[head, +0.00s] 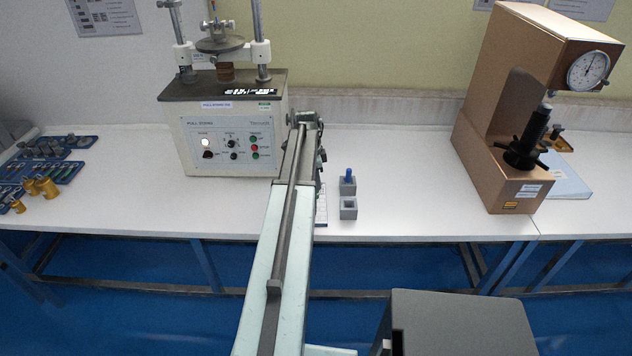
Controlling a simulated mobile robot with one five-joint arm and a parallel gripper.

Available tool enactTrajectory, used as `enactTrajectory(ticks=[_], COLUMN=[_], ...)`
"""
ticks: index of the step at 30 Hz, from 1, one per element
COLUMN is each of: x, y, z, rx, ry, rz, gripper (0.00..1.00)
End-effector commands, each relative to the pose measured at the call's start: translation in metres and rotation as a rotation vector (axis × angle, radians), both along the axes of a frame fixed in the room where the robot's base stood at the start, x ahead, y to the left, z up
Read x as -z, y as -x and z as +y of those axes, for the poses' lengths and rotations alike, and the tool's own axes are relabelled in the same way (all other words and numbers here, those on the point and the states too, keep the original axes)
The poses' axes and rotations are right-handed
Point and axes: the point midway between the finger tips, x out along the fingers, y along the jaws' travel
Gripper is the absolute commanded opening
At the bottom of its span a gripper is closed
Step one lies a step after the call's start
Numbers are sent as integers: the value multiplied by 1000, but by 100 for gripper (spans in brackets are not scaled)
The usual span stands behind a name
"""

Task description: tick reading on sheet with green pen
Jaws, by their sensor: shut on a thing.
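My arm reaches forward over the bench, and my gripper (318,158) is at its far end, just right of the pull-down machine and low over the bench. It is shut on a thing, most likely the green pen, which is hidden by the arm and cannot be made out. The sheet (321,211) lies on the bench under the arm. Only a narrow strip of its right side shows, and its reading and any marks cannot be read. A blue pen (349,174) stands upright in a grey holder block (348,187). A second grey block (348,209) in front of it is empty.
The cream machine (235,135) stands close left of my arm. A copper-coloured hardness tester (500,115) with a dial stands at right, a blue folder (567,178) beside it. Blue trays (68,172) and brass weights (45,187) lie at far left. The bench (410,180) right of the holders is clear.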

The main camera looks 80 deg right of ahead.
Motion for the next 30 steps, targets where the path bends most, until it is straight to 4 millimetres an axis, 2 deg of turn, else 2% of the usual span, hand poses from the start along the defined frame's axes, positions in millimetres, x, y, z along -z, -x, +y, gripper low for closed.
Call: enactTrajectory(ticks=[8, 30], x=[-4, -57], y=[0, 1], z=[0, 0], rx=[0, 1], ry=[0, 0], rz=[0, 0], gripper=[0, 0])
